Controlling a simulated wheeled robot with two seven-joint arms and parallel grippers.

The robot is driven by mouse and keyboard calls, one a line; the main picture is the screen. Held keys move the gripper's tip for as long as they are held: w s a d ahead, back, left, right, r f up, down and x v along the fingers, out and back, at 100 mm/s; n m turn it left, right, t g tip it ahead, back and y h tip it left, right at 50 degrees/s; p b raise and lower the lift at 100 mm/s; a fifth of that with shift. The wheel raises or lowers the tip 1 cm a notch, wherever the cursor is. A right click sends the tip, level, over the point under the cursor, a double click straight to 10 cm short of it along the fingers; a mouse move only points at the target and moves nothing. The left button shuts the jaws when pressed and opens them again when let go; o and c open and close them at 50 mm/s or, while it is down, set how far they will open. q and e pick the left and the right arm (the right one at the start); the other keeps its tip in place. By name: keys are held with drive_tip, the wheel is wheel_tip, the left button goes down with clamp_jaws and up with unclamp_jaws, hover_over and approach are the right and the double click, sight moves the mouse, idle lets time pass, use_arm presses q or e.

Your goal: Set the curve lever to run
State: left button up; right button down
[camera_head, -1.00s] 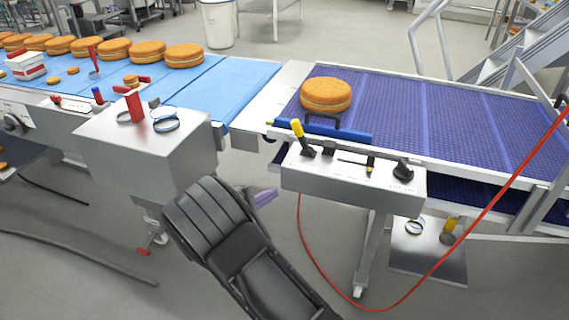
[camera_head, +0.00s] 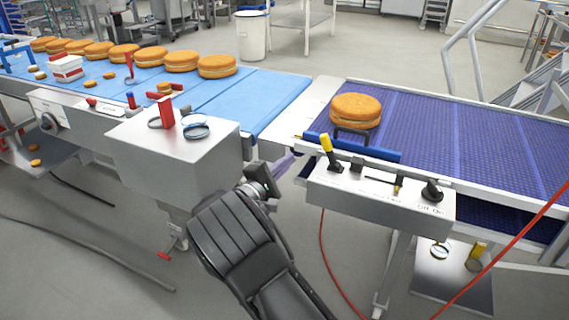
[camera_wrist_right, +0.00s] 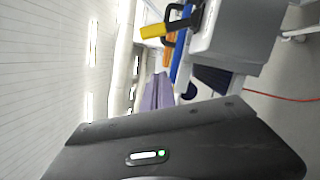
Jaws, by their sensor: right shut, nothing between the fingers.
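The control box (camera_head: 380,203) on the front of the purple conveyor carries several controls. At its left end stands a lever with a yellow grip (camera_head: 326,143), tilted to the left; it also shows in the wrist view (camera_wrist_right: 152,32). To its right are a slider with a small yellow mark (camera_head: 397,188) and a black knob (camera_head: 432,190) by an "Off On" label. I cannot read which control is marked curve. My right gripper (camera_head: 284,164), with purple fingers, is shut and empty, left of the box and apart from the lever; its fingers show in the wrist view (camera_wrist_right: 158,92). My left gripper is not in view.
A steel box (camera_head: 175,160) with a red part and rings on top stands left of my right arm. A blue bar with a black handle (camera_head: 352,143) lies behind the lever. A filled round (camera_head: 355,110) sits on the purple belt (camera_head: 450,130). A red hose (camera_head: 510,255) hangs at the right.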

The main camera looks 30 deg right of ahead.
sight(329, 152)
drive_tip(key=d+r+p, duration=0.2)
drive_tip(key=d, duration=0.6)
drive_tip(key=shift+s+d+r, duration=0.15)
drive_tip(key=shift+s, duration=0.15)
